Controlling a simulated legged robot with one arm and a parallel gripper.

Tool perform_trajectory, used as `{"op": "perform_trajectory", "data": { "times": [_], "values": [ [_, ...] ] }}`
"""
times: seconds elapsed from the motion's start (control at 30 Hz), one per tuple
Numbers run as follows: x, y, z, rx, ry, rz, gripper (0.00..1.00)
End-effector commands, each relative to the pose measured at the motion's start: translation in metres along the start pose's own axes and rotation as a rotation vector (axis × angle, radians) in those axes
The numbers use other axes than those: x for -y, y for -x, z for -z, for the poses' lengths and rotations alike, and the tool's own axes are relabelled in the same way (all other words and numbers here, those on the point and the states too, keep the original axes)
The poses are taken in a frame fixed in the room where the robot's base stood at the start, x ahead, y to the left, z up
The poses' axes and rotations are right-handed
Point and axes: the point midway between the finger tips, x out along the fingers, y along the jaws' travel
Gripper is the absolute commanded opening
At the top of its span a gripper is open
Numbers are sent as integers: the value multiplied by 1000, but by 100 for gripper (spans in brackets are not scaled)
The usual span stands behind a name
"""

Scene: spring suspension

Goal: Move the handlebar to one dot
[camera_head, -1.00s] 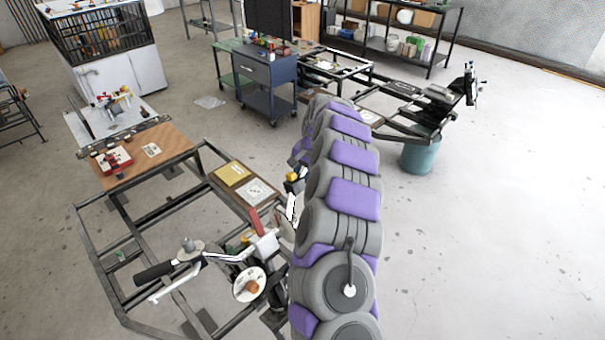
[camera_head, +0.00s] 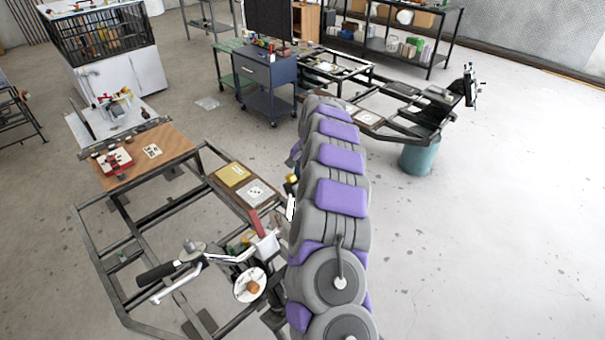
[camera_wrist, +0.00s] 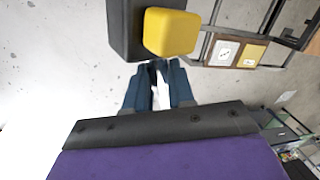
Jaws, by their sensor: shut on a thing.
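The handlebar (camera_head: 195,262) has a black grip on its left end and a pale bar and lever running right, above the dark frame. Its right part is hidden behind my arm in the head view. My gripper (camera_wrist: 158,82) is shut on a thin white piece, which looks like part of the handlebar's right side. A yellow block on a dark body lies just past the fingertips in the wrist view. A white card with several dots (camera_head: 257,191) lies beside a yellow card (camera_head: 232,174) on a brown board; both cards also show in the wrist view. I cannot make out a one-dot mark.
A dark metal frame (camera_head: 95,240) surrounds the handlebar. A wooden tabletop (camera_head: 175,150) with a red item is behind it. A blue cart (camera_head: 265,78), a second frame and a teal bucket (camera_head: 418,158) stand farther back. The floor at right is clear.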

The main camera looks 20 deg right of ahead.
Motion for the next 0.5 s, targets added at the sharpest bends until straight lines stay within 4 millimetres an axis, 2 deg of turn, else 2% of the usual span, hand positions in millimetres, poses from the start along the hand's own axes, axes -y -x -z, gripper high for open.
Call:
{"op": "perform_trajectory", "data": {
  "times": [0.5],
  "values": [
    [7, -19, 3, 59, -27, -136, 0]
  ]
}}
